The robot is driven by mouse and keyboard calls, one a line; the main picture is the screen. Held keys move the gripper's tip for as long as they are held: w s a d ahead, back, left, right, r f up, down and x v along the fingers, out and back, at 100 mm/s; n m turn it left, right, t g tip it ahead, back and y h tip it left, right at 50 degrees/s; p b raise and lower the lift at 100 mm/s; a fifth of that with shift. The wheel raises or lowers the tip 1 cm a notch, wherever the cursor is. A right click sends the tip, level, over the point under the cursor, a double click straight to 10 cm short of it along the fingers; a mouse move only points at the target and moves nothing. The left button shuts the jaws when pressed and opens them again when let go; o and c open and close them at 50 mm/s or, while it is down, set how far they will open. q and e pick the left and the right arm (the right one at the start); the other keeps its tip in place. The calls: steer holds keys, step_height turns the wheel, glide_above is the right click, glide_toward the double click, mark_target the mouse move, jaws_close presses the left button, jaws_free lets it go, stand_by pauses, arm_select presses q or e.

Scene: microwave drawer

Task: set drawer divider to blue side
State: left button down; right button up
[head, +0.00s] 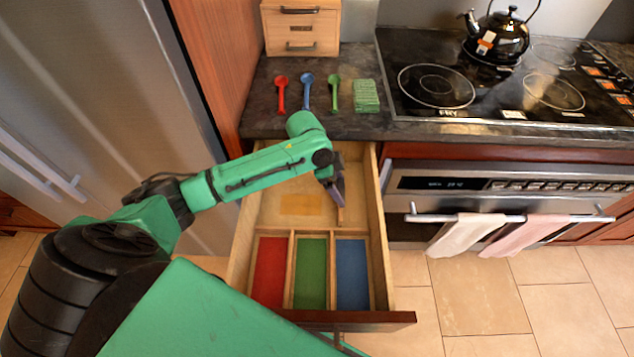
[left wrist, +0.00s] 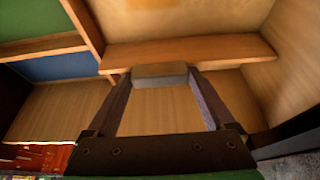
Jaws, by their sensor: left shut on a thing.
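The open drawer (head: 376,205) has three front compartments with red (head: 269,272), green (head: 311,272) and blue (head: 352,272) floors. Behind them is a larger wooden section. The wooden divider (head: 341,216) stands there, behind the left part of the blue compartment; my arm partly hides it. In the left wrist view the divider (left wrist: 220,50) is a long board with a small tab (left wrist: 160,76). My left gripper (head: 335,190) reaches down into the drawer and is shut on that tab, one finger on each side. My right gripper is not in view.
Red (head: 281,92), blue (head: 307,90) and green (head: 334,92) spoons and a green stack (head: 366,96) lie on the counter behind the drawer. A small wooden chest (head: 301,27) stands behind them. The oven (head: 500,185) with hanging towels is right of the drawer.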

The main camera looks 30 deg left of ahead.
arm_select(q)
steer(key=d, duration=0.1)
steer(key=w+d, duration=0.1)
steer(key=shift+w+d+r, duration=0.1)
steer(key=shift+w+d, duration=0.1)
steer(key=shift+d, duration=0.2)
steer(key=shift+c, duration=0.7)
jaws_free()
steer(key=shift+o, duration=0.7)
steer(key=v, duration=1.4)
steer(key=shift+r, duration=0.25)
